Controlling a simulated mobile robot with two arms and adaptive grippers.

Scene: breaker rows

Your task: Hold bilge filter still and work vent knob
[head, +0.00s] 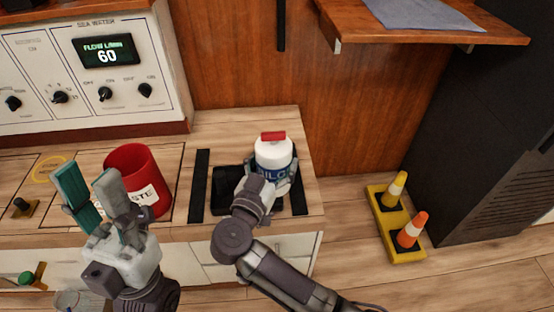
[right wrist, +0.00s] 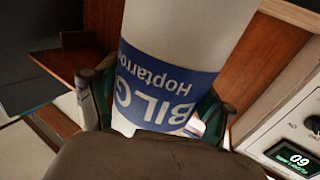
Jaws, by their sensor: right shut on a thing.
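The bilge filter (head: 273,153) is a white canister with a blue label, standing upright at the right end of the counter. A red piece (head: 272,136), apparently the vent knob, sits crosswise on its top. My right gripper (head: 271,172) is shut on the canister, with fingers on either side of its body. In the right wrist view the filter (right wrist: 175,85) fills the middle, between the fingers; its top is out of that view. My left gripper (head: 87,176) is open and empty, fingers pointing up, left of the filter and in front of the red bin.
A red bin (head: 130,165) with a white label stands between my left gripper and the filter. A panel (head: 70,75) with knobs reads 60. A wooden shelf (head: 420,25) overhangs at upper right. Cones (head: 411,230) stand on the floor.

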